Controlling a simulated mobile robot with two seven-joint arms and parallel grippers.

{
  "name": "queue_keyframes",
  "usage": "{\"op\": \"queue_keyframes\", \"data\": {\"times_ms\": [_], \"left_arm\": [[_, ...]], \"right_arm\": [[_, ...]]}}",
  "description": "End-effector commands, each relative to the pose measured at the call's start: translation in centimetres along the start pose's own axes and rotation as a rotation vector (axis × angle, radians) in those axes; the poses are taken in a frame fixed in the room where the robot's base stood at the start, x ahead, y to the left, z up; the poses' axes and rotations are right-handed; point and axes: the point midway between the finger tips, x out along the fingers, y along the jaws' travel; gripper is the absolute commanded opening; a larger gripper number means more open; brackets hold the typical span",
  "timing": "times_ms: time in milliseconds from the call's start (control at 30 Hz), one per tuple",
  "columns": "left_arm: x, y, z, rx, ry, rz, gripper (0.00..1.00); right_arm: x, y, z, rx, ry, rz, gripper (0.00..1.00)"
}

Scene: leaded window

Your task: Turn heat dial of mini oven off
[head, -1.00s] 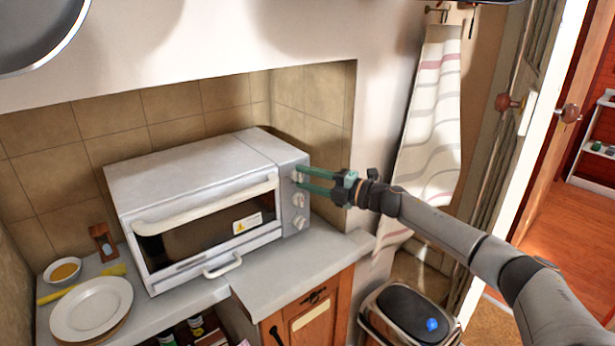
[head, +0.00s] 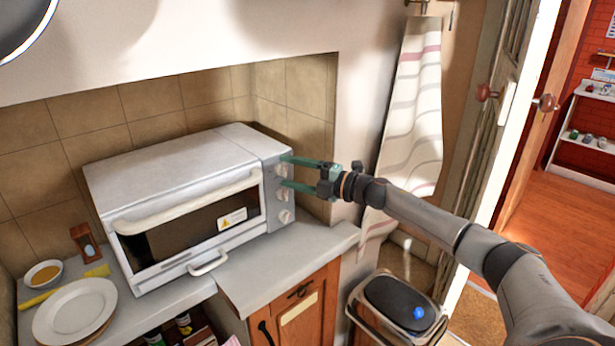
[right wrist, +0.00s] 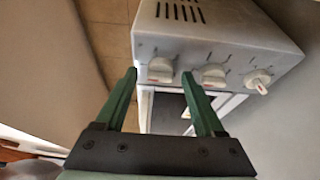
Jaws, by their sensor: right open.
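The white mini oven (head: 180,215) stands on the counter in a tiled alcove. My right gripper (head: 284,171) is open at the top of this panel, one green finger above the other. In the right wrist view, the end dial (right wrist: 160,69) shows between the two fingertips; I cannot tell whether they touch it. The dial labels are too small to read. My left gripper is not in view.
A plate stack (head: 75,312), a small bowl (head: 43,273) and a sand timer (head: 85,242) are left of the oven. A bin (head: 398,300) stands below my right arm. A striped towel (head: 412,110) hangs behind it, beside an open door.

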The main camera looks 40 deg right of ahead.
Motion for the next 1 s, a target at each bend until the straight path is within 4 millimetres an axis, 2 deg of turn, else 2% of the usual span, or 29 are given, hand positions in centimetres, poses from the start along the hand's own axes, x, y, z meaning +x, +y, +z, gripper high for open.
{"op": "queue_keyframes", "data": {"times_ms": [500, 1000], "left_arm": [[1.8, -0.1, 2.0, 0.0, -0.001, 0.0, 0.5], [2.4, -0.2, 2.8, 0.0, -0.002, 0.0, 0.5]], "right_arm": [[-6.8, -0.5, 0.0, -0.001, -0.001, -0.006, 0.7], [-10.5, -0.2, 0.0, 0.001, -0.001, -0.005, 0.7]]}}
